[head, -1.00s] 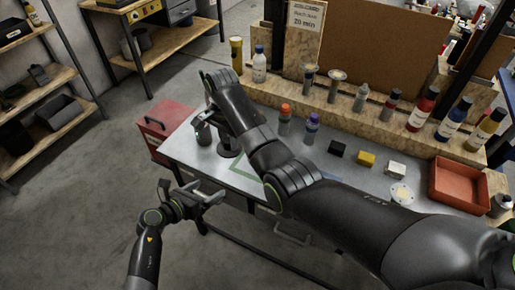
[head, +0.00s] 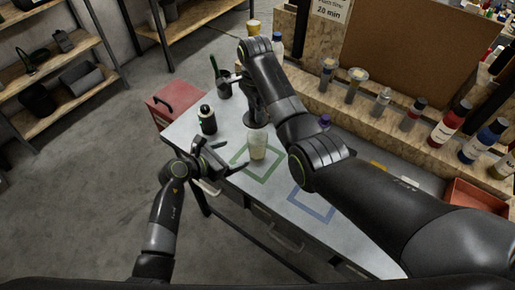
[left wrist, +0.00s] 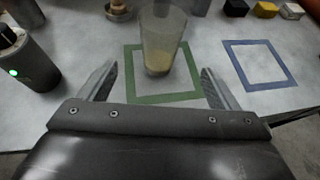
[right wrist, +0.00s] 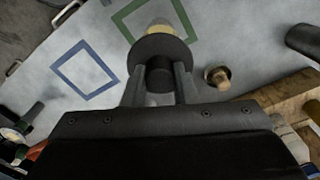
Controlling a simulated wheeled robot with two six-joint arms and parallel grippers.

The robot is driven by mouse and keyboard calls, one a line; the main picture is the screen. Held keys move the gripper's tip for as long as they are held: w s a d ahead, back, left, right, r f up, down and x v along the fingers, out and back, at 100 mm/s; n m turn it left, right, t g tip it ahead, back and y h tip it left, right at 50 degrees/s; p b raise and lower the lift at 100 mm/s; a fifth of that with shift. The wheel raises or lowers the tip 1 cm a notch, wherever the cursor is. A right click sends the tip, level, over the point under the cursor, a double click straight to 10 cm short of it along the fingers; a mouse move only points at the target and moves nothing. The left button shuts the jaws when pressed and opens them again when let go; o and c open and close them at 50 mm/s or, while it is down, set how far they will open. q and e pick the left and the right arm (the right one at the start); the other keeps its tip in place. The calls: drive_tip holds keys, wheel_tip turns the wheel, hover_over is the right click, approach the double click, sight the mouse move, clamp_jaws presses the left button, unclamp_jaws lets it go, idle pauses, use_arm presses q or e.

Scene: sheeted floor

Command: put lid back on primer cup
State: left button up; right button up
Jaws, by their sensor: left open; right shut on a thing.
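The primer cup (head: 258,146), clear with yellowish contents, stands upright in the green square; it also shows in the left wrist view (left wrist: 161,50). My right gripper (head: 254,100) is shut on the knob of a dark round lid (head: 256,120), which shows as a disc in the right wrist view (right wrist: 160,48). The lid appears just beyond the cup in the head view, off its rim; its exact height is unclear. It partly hides the cup in the right wrist view. My left gripper (head: 236,158) is open, low beside the cup, its fingertips apart and the cup just beyond them.
A dark bottle (head: 208,120) with a green light stands left of the cup, with a dark container (head: 222,84) behind it. A small brass-coloured piece (right wrist: 218,78) stands near the lid. The blue square (right wrist: 84,70) is empty. Bottles line the back shelf.

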sight(257, 146)
drive_tip(key=shift+d, duration=0.1)
use_arm(q)
drive_tip(key=x, duration=1.2)
drive_tip(key=shift+w+d, duration=0.15)
drive_tip(key=shift+d, duration=0.1)
use_arm(e)
drive_tip(key=shift+w+d+f, duration=0.1)
drive_tip(key=shift+w+d, duration=0.05)
drive_tip(key=shift+w, duration=0.05)
use_arm(q)
drive_tip(key=c, duration=1.5)
drive_tip(key=shift+o, duration=0.2)
use_arm(e)
drive_tip(key=shift+f, duration=2.5)
drive_tip(key=shift+f, duration=0.9)
drive_tip(key=shift+f, duration=0.6)
